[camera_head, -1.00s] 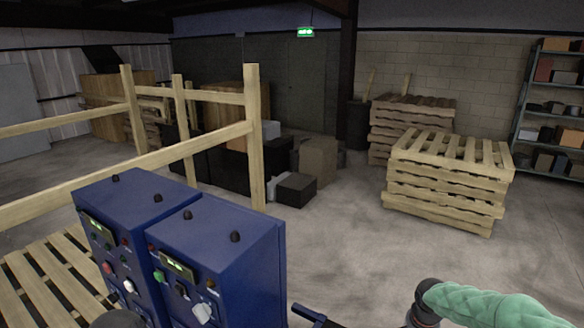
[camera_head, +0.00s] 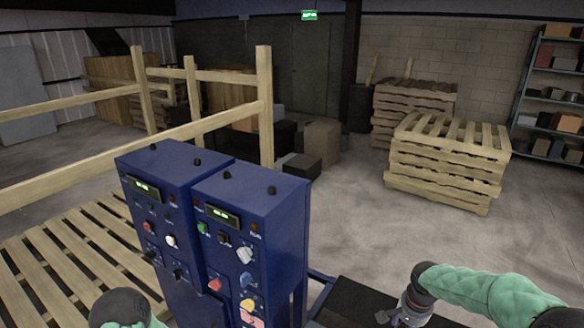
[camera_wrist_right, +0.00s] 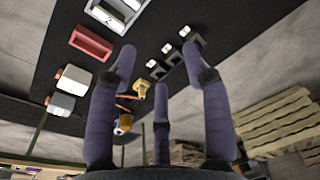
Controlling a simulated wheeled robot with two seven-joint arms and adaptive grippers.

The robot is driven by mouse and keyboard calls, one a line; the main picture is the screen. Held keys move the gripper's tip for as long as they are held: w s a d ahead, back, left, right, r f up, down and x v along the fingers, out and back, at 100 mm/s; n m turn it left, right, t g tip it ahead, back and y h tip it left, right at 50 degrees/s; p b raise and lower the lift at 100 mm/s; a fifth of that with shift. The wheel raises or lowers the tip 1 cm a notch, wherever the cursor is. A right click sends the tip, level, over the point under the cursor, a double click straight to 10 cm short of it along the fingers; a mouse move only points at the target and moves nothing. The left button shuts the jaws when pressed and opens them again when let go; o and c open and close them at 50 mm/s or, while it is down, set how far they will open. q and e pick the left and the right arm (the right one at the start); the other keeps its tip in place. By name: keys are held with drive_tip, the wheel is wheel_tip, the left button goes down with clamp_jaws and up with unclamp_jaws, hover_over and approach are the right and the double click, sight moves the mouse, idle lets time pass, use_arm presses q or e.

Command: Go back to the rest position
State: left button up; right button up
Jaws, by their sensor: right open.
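My right arm (camera_head: 490,290), in a green quilted sleeve, reaches in from the lower right of the head view. Its wrist end hangs over the dark belt at the bottom edge. In the right wrist view my right gripper (camera_wrist_right: 160,62) has its purple fingers spread, with nothing between them. It is above the black belt (camera_wrist_right: 215,20), apart from the items there. A dark rounded joint of my left arm (camera_head: 120,308) shows at the lower left of the head view. My left gripper is out of frame.
Blue control cabinets (camera_head: 250,225) with knobs and buttons stand close, left of the belt. A red tray (camera_wrist_right: 92,43), a yellow piece (camera_wrist_right: 141,92) and several grey-white items lie below the right gripper. Stacked pallets (camera_head: 448,165) stand beyond open floor. A wooden rail (camera_head: 200,130) crosses the left.

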drive_tip(key=s+a+f+n+y, duration=0.25)
drive_tip(key=a+f, duration=0.25)
drive_tip(key=f, duration=0.3)
drive_tip(key=s+a+f+n+y, duration=0.1)
drive_tip(key=s+a+f, duration=0.3)
drive_tip(key=a+f, duration=0.3)
drive_tip(key=s+a+f+n, duration=0.1)
drive_tip(key=s+a+f, duration=0.25)
drive_tip(key=s, duration=0.25)
drive_tip(key=s+a+f+n+g, duration=0.1)
drive_tip(key=s+a+f, duration=0.1)
drive_tip(key=s+f, duration=0.3)
drive_tip(key=s+a+f, duration=0.2)
drive_tip(key=s+f, duration=0.1)
drive_tip(key=s, duration=0.4)
use_arm(q)
wheel_tip(320, 180, down, 11)
drive_tip(key=b, duration=1.1)
drive_tip(key=shift+w+d+f, duration=0.15)
drive_tip(key=shift+w+f, duration=0.05)
drive_tip(key=shift+w, duration=0.05)
use_arm(e)
wheel_tip(320, 180, down, 10)
drive_tip(key=w+a+n, duration=0.1)
drive_tip(key=w+a, duration=0.1)
drive_tip(key=shift+r+y, duration=0.25)
drive_tip(key=shift+y, duration=0.1)
drive_tip(key=shift+w, duration=0.1)
